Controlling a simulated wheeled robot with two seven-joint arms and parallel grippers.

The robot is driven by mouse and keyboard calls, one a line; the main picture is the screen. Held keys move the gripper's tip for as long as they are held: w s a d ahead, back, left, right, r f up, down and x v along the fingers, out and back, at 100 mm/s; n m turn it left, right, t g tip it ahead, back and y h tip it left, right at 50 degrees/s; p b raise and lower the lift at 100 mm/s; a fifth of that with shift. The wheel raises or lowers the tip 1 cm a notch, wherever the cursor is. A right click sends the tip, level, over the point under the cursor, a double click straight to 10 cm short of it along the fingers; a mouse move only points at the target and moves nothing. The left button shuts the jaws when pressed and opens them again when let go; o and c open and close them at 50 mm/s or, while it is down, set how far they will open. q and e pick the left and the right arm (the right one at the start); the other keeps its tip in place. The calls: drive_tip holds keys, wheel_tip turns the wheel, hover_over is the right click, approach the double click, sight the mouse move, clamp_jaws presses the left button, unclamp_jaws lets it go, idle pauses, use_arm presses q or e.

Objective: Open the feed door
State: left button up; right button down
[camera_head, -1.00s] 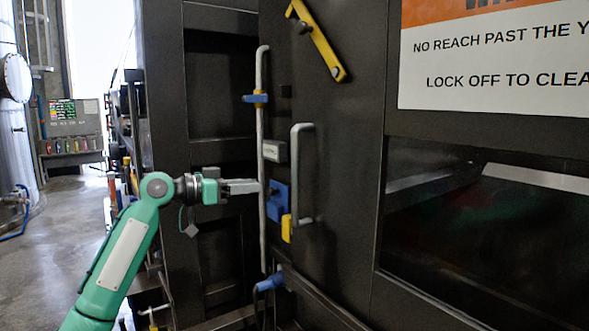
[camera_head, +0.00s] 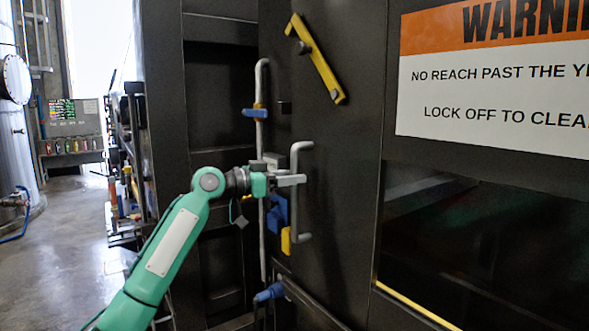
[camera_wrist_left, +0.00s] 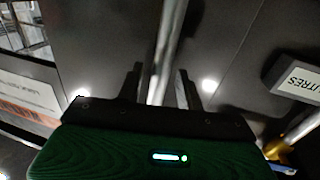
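The feed door appears to be the dark panel (camera_head: 345,150) that carries a grey D-shaped handle (camera_head: 308,195). My left gripper (camera_head: 298,180) is at the upper part of this handle in the head view. In the left wrist view the grey handle bar (camera_wrist_left: 165,50) runs between the two dark fingers of the left gripper (camera_wrist_left: 160,88). The fingers stand apart, with a visible gap on both sides of the bar. The gripper's wrist hides part of the blue piece behind it. My right gripper does not show.
A long grey vertical rod (camera_head: 261,90) with blue clamps stands left of the handle. A yellow lever (camera_head: 318,60) sits above, and a yellow block (camera_head: 286,240) is below the gripper. A warning sign (camera_head: 490,85) and a dark window opening (camera_head: 470,235) lie to the right.

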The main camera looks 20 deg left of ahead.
use_arm(q)
drive_tip(key=shift+w+d, duration=0.4)
drive_tip(key=shift+d, duration=0.1)
clamp_jaws()
